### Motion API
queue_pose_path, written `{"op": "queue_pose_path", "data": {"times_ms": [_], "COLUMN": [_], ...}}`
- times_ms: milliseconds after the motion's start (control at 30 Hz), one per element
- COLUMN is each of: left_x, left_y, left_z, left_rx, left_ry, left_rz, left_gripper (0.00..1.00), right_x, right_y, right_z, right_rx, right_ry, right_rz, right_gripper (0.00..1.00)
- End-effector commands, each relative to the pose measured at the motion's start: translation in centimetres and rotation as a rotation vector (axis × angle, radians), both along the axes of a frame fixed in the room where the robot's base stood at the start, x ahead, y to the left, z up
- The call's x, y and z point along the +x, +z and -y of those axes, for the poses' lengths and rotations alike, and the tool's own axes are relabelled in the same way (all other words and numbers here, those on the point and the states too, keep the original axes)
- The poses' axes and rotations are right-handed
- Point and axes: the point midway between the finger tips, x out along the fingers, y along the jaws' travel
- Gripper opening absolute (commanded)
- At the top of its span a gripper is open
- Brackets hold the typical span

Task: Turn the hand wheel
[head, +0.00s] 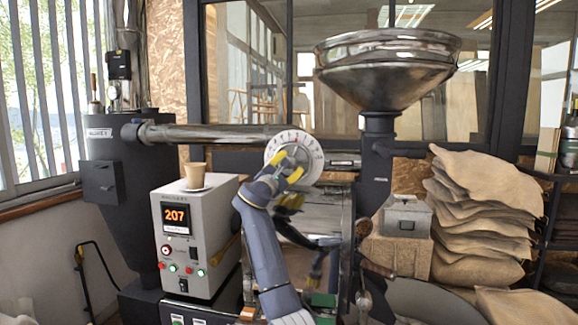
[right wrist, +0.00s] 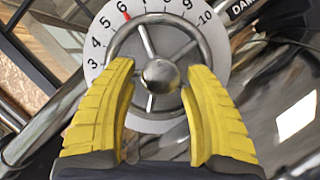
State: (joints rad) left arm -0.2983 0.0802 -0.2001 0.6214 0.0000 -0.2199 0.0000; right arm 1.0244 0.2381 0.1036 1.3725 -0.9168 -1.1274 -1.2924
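The hand wheel (right wrist: 148,58) is a silver ring with thin spokes and a round hub, in front of a white numbered dial (right wrist: 103,38) with a red mark by the 6. In the head view the dial (head: 309,147) faces me at the middle, and my right gripper covers much of the wheel. My right gripper (head: 290,168) is at the wheel. In the right wrist view its yellow fingers (right wrist: 160,85) are apart, one on each side of the hub, overlapping the lower rim. I cannot tell whether they touch it. My left gripper does not show clearly in any view.
A grey control box (head: 197,245) reading 207 stands left of my arm, with a paper cup (head: 195,175) on top. A horizontal pipe (head: 210,133) runs left of the dial. A metal hopper (head: 385,70) rises at right, near stacked sacks (head: 480,210).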

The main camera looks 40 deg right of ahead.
Motion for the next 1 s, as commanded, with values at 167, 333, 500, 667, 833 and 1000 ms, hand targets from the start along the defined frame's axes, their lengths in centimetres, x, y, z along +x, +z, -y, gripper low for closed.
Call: {"op": "queue_pose_path", "data": {"times_ms": [167, 333, 500, 667, 833, 1000], "left_x": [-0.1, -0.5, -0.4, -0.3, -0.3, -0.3], "left_y": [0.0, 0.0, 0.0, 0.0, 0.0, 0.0], "left_z": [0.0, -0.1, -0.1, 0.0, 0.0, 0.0], "left_rx": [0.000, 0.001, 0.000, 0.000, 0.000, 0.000], "left_ry": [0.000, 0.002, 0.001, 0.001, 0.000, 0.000], "left_rz": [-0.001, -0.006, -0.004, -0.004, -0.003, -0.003], "left_gripper": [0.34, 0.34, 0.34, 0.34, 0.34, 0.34], "right_x": [-0.1, -0.1, -0.6, -1.5, -2.7, -3.6], "right_y": [0.2, 0.2, -0.1, -0.9, -1.7, -2.4], "right_z": [0.1, 0.0, -1.2, -3.6, -6.2, -8.4], "right_rx": [-0.002, -0.002, -0.002, -0.001, 0.000, 0.000], "right_ry": [-0.001, -0.002, 0.000, 0.001, 0.000, 0.001], "right_rz": [0.002, 0.004, 0.004, 0.005, 0.005, 0.004], "right_gripper": [0.59, 0.59, 0.59, 0.59, 0.59, 0.59]}}
